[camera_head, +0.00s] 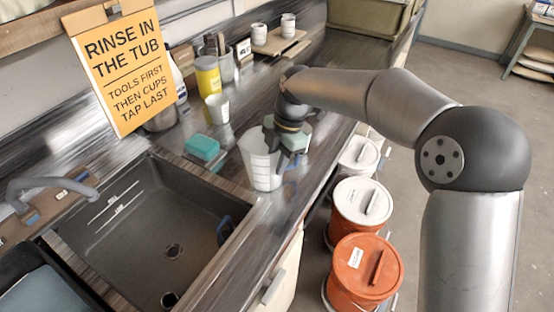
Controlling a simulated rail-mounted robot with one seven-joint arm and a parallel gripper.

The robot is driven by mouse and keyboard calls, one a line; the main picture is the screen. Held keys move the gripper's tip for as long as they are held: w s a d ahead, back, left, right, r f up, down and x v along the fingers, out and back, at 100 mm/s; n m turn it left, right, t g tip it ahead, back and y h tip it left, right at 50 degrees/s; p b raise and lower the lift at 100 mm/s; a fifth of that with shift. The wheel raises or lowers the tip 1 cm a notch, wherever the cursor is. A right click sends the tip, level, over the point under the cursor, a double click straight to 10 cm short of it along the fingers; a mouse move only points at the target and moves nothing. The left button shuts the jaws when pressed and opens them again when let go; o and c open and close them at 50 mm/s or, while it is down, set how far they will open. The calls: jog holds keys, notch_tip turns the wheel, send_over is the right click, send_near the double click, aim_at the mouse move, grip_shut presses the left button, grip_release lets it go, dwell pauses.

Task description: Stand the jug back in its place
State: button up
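A translucent white jug (259,164) is upright at the counter's front part, just right of the sink. My gripper (283,163) is at the jug's right side, with its dark fingers pointing down and touching or very close to it. The fingers overlap the jug's side, so I cannot tell whether they are closed on it. The jug's handle is not clearly visible. I cannot tell whether the jug's base rests on the counter or is slightly above it.
The dark sink (150,235) is at the left. A teal sponge-like block (203,148), a white cup (218,108) and a yellow container (208,77) stand behind the jug. Lidded buckets (362,265) stand on the floor at right. An orange sign (120,72) stands behind the sink.

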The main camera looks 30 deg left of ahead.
jog(key=v, duration=1.2)
jog(key=shift+r, duration=0.25)
jog(key=shift+s, duration=0.1)
jog(key=s+d+f+m+t+h, duration=0.1)
jog(key=d+f+m, duration=0.1)
jog(key=d+m, duration=0.95)
jog(key=s+d+f+m+t+h, duration=0.15)
jog(key=d+m, duration=0.55)
jog(key=d, duration=1)
jog(key=s+d+f+m, duration=0.4)
jog(key=s+d+m, duration=0.2)
jog(key=s+d, duration=0.1)
jog(key=s+d+f+m, duration=0.4)
jog(key=s+d+m, duration=0.3)
jog(key=shift+d+f+y, duration=0.2)
jog(key=shift+d+y, duration=0.2)
jog(key=shift+y, duration=0.05)
